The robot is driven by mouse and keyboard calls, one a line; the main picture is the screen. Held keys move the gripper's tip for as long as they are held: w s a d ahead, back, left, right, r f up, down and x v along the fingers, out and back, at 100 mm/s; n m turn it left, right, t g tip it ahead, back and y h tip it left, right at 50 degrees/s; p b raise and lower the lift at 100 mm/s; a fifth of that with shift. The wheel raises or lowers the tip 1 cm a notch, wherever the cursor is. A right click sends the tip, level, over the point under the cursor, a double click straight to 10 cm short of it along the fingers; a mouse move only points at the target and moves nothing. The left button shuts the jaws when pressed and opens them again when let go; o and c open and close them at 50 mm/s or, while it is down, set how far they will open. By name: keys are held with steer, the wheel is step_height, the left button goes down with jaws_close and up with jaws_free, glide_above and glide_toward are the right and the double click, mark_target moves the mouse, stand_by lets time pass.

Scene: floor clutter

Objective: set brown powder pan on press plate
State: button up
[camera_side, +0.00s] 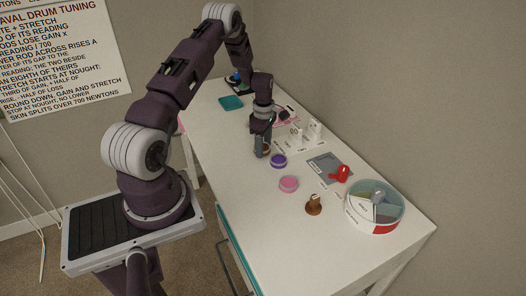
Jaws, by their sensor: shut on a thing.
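My gripper (263,153) points down over the white table, low near the tabletop, left of the purple pan. It is shut on a small brown thing (267,149), which looks like the brown powder pan and is mostly hidden by the fingers. I cannot tell whether the pan touches the table. A flat grey plate (323,165), which looks like the press plate, lies to the right of my gripper. A red knobbed thing (341,172) stands at its right side.
A purple pan (278,160) sits close beside my gripper, and a pink pan (288,183) is nearer the front. A brown knobbed stamp (313,206) and a round divided case (372,209) stand farther right. White upright pieces (315,129) stand behind. A teal pad (231,102) lies far back.

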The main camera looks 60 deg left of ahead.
steer(key=r, duration=0.7)
steer(key=shift+w+d+r, duration=0.1)
steer(key=shift+w+r, duration=0.1)
steer(key=shift+w, duration=0.05)
steer(key=w+d+m, duration=0.5)
steer(key=w+d, duration=0.1)
steer(key=w, duration=0.4)
steer(key=m, duration=0.4)
glide_above(329, 166)
step_height(329, 166, down, 9)
steer(key=shift+s+r, duration=0.1)
steer(key=shift+r, duration=0.1)
steer(key=shift+f, duration=0.1)
steer(key=o, duration=1.5)
steer(key=shift+c, duration=0.2)
